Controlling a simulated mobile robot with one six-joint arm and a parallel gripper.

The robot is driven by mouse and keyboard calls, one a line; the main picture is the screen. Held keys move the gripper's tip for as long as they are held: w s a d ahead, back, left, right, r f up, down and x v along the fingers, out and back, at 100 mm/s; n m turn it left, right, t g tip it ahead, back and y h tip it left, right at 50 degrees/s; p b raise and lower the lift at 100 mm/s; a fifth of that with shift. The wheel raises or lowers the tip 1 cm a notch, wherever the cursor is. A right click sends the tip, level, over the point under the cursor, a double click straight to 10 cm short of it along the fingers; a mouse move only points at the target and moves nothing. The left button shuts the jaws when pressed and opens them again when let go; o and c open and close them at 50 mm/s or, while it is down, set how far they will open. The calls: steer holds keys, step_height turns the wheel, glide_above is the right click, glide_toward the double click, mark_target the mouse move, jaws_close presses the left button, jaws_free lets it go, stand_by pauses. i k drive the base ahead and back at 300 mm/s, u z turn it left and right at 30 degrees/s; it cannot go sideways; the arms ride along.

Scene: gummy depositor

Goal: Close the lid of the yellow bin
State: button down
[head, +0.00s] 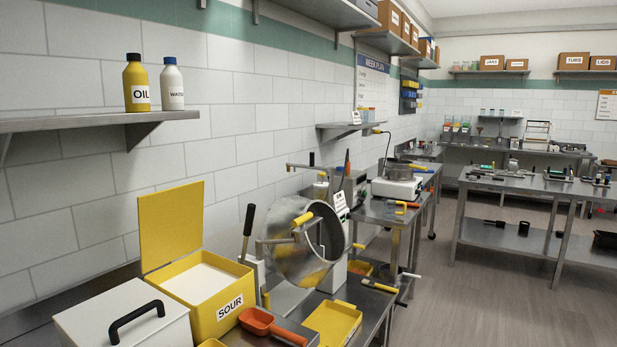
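The yellow bin (231,311) stands on the bench at the lower left, with a "SOUR" label on its front. Its yellow lid (172,224) is open and stands roughly upright at the bin's back left side. A pale white fill or surface shows inside the bin. My gripper is not in view.
A white box with a black handle (134,316) is close on the bin's left. An orange scoop (262,322) and a yellow tray (333,322) lie to its right. A tilted metal drum (300,240) stands behind these. A wall shelf (90,123) holds bottles above the lid.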

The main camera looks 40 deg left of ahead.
mark_target(171, 221)
steer(key=u, duration=0.35)
steer(key=i, duration=1.35)
steer(key=u, duration=1.35)
steer(key=i, duration=0.7)
steer(key=u, duration=0.2)
steer(key=k, duration=0.85)
steer(key=u, duration=0.2)
steer(key=i, duration=0.85)
steer(key=z, duration=0.05)
